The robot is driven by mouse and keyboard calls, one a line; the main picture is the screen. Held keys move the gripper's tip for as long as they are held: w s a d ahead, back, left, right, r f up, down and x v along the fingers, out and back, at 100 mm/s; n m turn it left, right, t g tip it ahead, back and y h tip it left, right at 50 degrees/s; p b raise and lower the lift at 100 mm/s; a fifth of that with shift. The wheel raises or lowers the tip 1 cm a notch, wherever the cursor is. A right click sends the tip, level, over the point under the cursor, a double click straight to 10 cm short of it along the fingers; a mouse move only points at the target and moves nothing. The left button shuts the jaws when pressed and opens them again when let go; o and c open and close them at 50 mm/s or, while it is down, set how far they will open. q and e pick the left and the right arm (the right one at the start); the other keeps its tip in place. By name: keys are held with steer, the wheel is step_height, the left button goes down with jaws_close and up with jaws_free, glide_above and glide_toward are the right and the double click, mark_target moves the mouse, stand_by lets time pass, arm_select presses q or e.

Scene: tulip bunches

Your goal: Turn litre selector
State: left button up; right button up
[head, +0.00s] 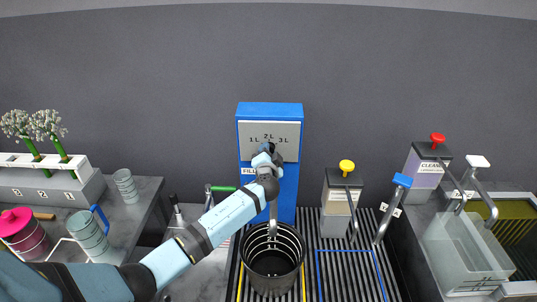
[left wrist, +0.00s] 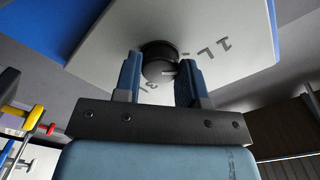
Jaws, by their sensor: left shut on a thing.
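The litre selector is a round black knob (left wrist: 160,62) on a white plate (head: 285,140) marked 1 L, 2 L and 3 L. The plate is on a tall blue dispenser (head: 288,192). My left gripper (head: 268,154) reaches up to the plate and hides most of the knob in the head view. In the left wrist view my left gripper (left wrist: 160,78) has one finger on each side of the knob and is shut on it. A light mark shows on the knob's face, but I cannot tell which number it points to. My right gripper is not in view.
A dark bucket (head: 272,262) stands below the dispenser on a slatted grate (head: 345,275). To the right are a yellow-topped dispenser (head: 339,205), a blue-handled tap (head: 392,210) and a clear tank (head: 465,255). Striped cups (head: 88,233) stand on the left counter.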

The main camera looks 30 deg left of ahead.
arm_select(q)
steer(key=shift+m+p, duration=3.55)
steer(key=shift+m, duration=7.45)
steer(key=o, duration=0.9)
